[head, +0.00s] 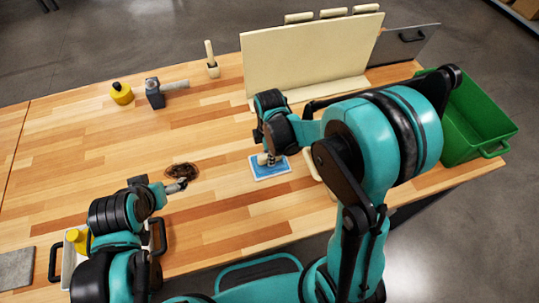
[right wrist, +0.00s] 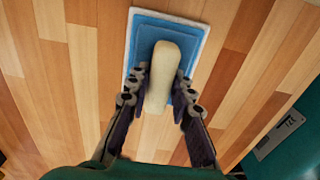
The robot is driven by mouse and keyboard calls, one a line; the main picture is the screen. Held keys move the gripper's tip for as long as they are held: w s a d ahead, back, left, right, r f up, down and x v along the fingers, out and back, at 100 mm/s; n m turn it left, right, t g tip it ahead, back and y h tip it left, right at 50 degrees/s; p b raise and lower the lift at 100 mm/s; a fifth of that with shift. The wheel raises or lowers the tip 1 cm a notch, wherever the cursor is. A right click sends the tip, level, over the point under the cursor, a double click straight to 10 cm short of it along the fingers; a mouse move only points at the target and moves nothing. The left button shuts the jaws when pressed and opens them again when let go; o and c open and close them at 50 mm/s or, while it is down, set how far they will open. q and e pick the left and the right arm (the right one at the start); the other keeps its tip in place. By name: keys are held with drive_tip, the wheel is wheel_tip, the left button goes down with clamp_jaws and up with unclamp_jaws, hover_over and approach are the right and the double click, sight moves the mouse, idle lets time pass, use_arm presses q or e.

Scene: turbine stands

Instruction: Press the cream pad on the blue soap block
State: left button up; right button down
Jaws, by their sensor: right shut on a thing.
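The blue soap block (head: 277,170) lies on a white-edged base on the wooden table, in front of the cream board. It also shows in the right wrist view (right wrist: 148,24). My right gripper (head: 267,160) is directly over the block. In the right wrist view its fingers (right wrist: 158,92) are shut on the cream pad (right wrist: 164,65), a long rounded piece. The pad overlaps the block in that view; I cannot tell whether they touch. My left gripper (head: 178,187) is low over the table at the left, apart from the block; its jaws are too small to judge.
A dark brown patch (head: 182,171) lies beside my left gripper. A cream board (head: 310,57) stands behind; a green bin (head: 475,115) is at right.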

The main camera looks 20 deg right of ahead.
drive_tip(key=shift+r, duration=0.1)
drive_tip(key=shift+r+p, duration=0.55)
drive_tip(key=shift+r, duration=0.05)
drive_tip(key=shift+r+p, duration=2.05)
drive_tip(key=shift+r, duration=0.8)
drive_tip(key=shift+f, duration=0.1)
